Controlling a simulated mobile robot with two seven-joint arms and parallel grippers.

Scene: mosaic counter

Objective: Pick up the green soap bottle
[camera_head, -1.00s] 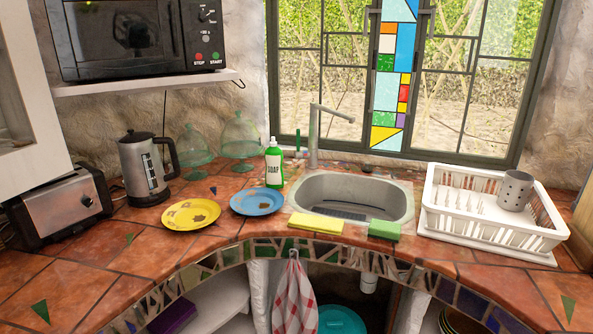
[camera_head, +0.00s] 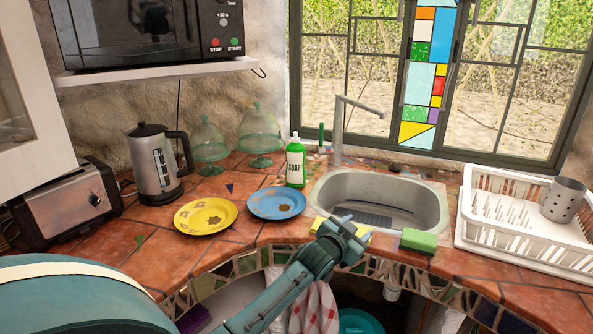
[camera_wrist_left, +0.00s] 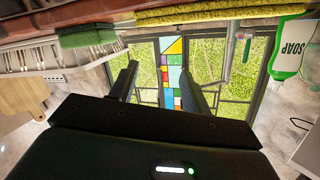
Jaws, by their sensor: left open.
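The green soap bottle (camera_head: 295,163) stands upright on the tiled counter, left of the sink and behind the blue plate. It has a white cap and a white label reading SOAP. In the left wrist view the bottle (camera_wrist_left: 289,50) shows upside down at the upper right. My left gripper (camera_head: 345,226) is over the counter's front edge, in front of the sink and to the right of and nearer than the bottle. It is open, and its two fingers (camera_wrist_left: 160,85) show nothing between them but the window beyond. My right gripper is not in view.
A blue plate (camera_head: 276,203) and a yellow plate (camera_head: 205,216) lie in front of the bottle. A faucet (camera_head: 340,130) and the sink (camera_head: 428,208) are to its right. A yellow cloth (camera_head: 319,225) and a green sponge (camera_head: 419,240) lie at the front edge. Glass domes (camera_head: 260,130) stand behind.

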